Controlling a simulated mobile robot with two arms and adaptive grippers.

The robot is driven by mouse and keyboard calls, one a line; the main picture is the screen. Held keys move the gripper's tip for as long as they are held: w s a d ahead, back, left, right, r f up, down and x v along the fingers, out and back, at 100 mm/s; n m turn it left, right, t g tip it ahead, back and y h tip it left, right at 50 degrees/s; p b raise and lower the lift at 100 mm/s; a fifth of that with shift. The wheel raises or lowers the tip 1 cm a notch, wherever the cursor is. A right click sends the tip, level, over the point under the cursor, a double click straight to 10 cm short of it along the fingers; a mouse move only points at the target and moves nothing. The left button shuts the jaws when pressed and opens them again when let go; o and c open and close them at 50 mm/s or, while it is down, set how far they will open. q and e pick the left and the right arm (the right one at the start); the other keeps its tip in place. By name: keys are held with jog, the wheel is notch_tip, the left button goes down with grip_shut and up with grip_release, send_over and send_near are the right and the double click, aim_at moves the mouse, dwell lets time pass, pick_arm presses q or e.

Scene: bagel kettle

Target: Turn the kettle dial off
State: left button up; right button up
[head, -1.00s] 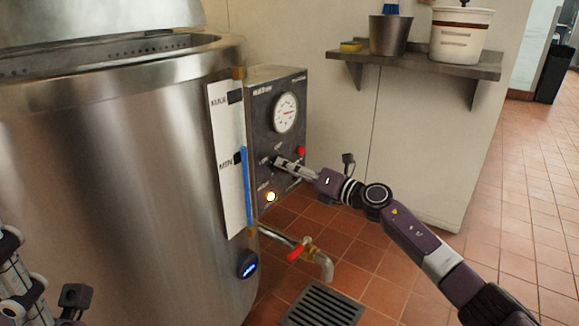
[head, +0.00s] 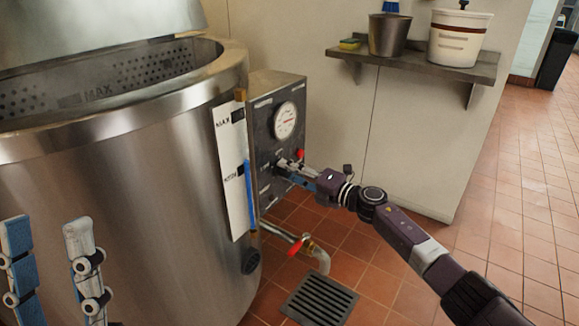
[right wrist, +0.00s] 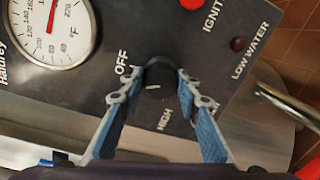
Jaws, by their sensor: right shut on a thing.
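The kettle dial (right wrist: 158,82) is a black round knob on the dark control panel (head: 262,130). In the right wrist view its short white mark lies nearly level, between the OFF label (right wrist: 125,66) at upper left and the HIGH label (right wrist: 165,120) below. My right gripper (head: 281,164) is at the panel, its blue-padded fingers on both sides of the knob and shut on it. The fingers hide the dial in the head view. My left gripper (head: 46,228) is at the lower left before the kettle (head: 130,190), fingers apart and empty.
A gauge (head: 285,120) and a red ignition button (head: 300,154) sit above the dial. A drain pipe with a red valve handle (head: 298,246) juts out below, over a floor grate (head: 320,300). A wall shelf (head: 430,62) holds a bucket and a tub.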

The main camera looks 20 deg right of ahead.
pick_arm(q)
jog(key=w+d+f+g+y+p, duration=0.2)
jog(key=w+f+g, duration=0.45)
jog(key=w, duration=0.35)
notch_tip(320, 180, down, 16)
jog(key=w+a+g+y+p, duration=0.1)
jog(key=w+g+y+p, duration=0.1)
jog(key=g, duration=0.5)
jog(key=shift+a+y+p, duration=0.35)
jog(key=shift+y+p, duration=0.1)
jog(key=shift+y, duration=0.05)
pick_arm(e)
jog(key=shift+d+m+g, duration=0.1)
jog(key=shift+m+g, duration=0.2)
jog(key=shift+m, duration=2.3)
pick_arm(q)
jog(key=shift+f+g, duration=0.1)
jog(key=shift+g, duration=0.15)
pick_arm(e)
jog(key=o, duration=1.2)
jog(key=shift+c, duration=0.2)
jog(key=f+v, duration=0.1)
jog(key=v, duration=1.1)
jog(key=shift+r, duration=0.35)
